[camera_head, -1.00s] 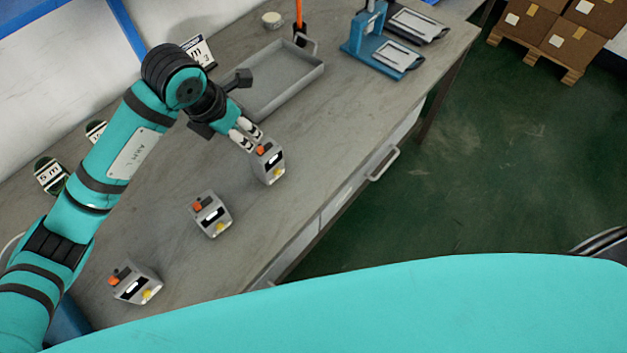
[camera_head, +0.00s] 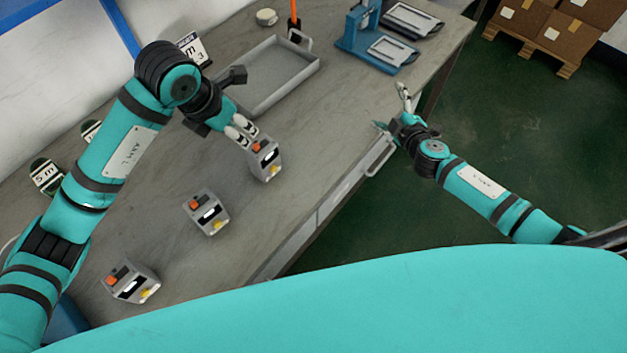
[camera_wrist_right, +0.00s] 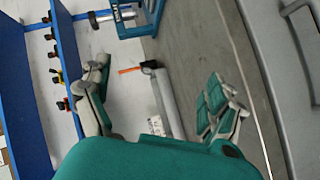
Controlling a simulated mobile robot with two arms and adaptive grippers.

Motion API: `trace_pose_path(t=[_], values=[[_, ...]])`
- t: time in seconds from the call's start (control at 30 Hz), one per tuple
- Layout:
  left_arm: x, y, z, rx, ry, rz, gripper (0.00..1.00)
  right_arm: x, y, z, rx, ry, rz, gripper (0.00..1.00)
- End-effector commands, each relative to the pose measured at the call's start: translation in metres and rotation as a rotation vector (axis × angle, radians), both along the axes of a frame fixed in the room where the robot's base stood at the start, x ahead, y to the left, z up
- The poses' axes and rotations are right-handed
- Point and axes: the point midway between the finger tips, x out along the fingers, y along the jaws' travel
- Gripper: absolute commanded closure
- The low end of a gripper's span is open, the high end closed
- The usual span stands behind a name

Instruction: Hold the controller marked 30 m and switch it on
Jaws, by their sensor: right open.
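Three grey controllers, each with an orange part, a small display and a yellow part, stand along the bench: one far (camera_head: 264,160), one middle (camera_head: 207,212) and one near (camera_head: 133,283). I cannot read a 30 m marking on any. My left gripper (camera_head: 241,133) is at the upper left edge of the far controller, its fingertips at or just beside it. Whether they touch or grip it is unclear. My right gripper (camera_head: 392,110) is open and empty by the bench's front edge; its spread fingers show in the right wrist view (camera_wrist_right: 160,100).
A grey tray (camera_head: 307,78) lies behind the far controller. A blue fixture (camera_head: 357,35) stands further right. A drawer handle (camera_head: 381,160) sticks out in front.

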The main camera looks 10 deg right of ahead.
Motion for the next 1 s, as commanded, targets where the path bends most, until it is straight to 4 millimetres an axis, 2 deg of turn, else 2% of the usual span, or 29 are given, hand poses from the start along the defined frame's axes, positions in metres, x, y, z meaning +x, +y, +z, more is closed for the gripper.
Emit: trace_pose_path(t=[0.03, 0.1, 0.2, 0.3, 0.4, 0.53, 0.7, 0.87, 1.0], values=[[0.0, 0.0, 0.0, 0.0, 0.0, 0.0, 0.62, -0.005, 0.029, 0.014, 0.081, -0.015, 0.035, 0.08], [0.0, 0.0, 0.0, 0.0, 0.0, 0.0, 0.62, -0.02, 0.068, 0.023, 0.218, -0.005, 0.072, 0.08], [0.0, 0.0, 0.0, 0.0, 0.0, 0.0, 0.62, -0.052, 0.119, 0.023, 0.418, 0.059, 0.115, 0.08], [0.0, 0.0, 0.0, 0.0, 0.0, 0.0, 0.62, -0.088, 0.163, 0.019, 0.601, 0.149, 0.141, 0.08], [0.0, 0.0, 0.0, 0.0, 0.0, 0.0, 0.62, -0.121, 0.198, 0.018, 0.756, 0.235, 0.156, 0.08], [0.0, 0.0, 0.0, 0.0, 0.0, 0.0, 0.62, -0.154, 0.23, 0.02, 0.904, 0.327, 0.163, 0.08], [0.0, 0.0, 0.0, 0.0, 0.0, 0.0, 0.62, -0.174, 0.249, 0.024, 0.998, 0.386, 0.163, 0.08], [0.0, 0.0, 0.0, 0.0, 0.0, 0.0, 0.62, -0.167, 0.258, 0.02, 1.013, 0.394, 0.163, 0.08], [0.0, 0.0, 0.0, 0.0, 0.0, 0.0, 0.62, -0.148, 0.271, 0.011, 1.011, 0.391, 0.164, 0.08]])
